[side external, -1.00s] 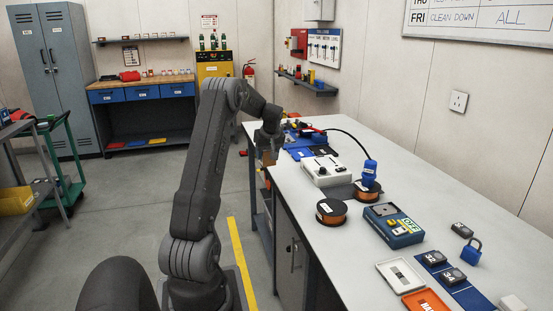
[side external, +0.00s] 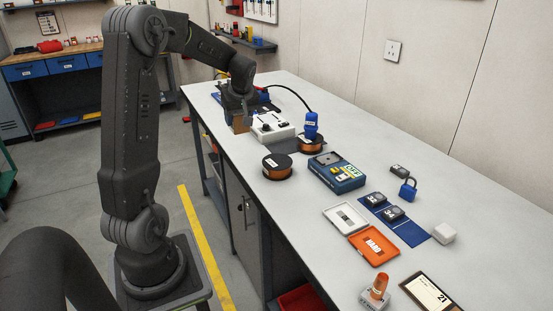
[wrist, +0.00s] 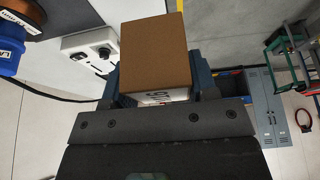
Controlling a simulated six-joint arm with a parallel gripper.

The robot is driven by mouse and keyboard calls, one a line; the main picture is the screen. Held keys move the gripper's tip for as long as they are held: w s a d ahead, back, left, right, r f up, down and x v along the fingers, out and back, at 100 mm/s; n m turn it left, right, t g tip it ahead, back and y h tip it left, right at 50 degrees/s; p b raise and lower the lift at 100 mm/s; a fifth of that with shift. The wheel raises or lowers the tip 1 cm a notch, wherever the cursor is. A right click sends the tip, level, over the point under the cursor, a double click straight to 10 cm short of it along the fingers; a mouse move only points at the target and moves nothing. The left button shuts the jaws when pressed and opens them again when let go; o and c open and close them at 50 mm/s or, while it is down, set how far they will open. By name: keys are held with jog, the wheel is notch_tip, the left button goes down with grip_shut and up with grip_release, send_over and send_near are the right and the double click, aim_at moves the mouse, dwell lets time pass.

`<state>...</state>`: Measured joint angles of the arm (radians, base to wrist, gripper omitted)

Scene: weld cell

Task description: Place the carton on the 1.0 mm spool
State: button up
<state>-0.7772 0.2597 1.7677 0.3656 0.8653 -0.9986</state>
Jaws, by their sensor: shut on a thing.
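My gripper (wrist: 158,85) is shut on the carton, a plain brown box (wrist: 153,52) with a white printed label on one side. In the side view my gripper (side external: 240,108) is at the far part of the bench, with the carton (side external: 241,125) showing below it, left of the white control box. A spool with orange-brown winding (side external: 277,167) lies flat on the bench, its top clear. I cannot read which is 1.0 mm.
The white control box (side external: 272,126) stands beside the carton. The blue object (side external: 311,124) has a black cable arching back. A blue-green case (side external: 336,172), white tray (side external: 345,217), orange tray (side external: 374,245) and padlock (side external: 408,189) lie nearer. The bench's left edge is close to the front spool.

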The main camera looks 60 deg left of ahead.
jog(key=w+d+f, duration=0.1)
jog(key=w+f, duration=0.1)
jog(key=w, duration=0.1)
jog(key=w+d+f, duration=0.2)
jog(key=w, duration=0.2)
jog(key=w+d+f, duration=0.2)
jog(key=w+f, duration=0.1)
jog(key=shift+w+d, duration=0.15)
jog(key=shift+d, duration=0.1)
jog(key=shift+f, duration=1.9)
jog(key=shift+f, duration=0.2)
jog(key=o, duration=1.2)
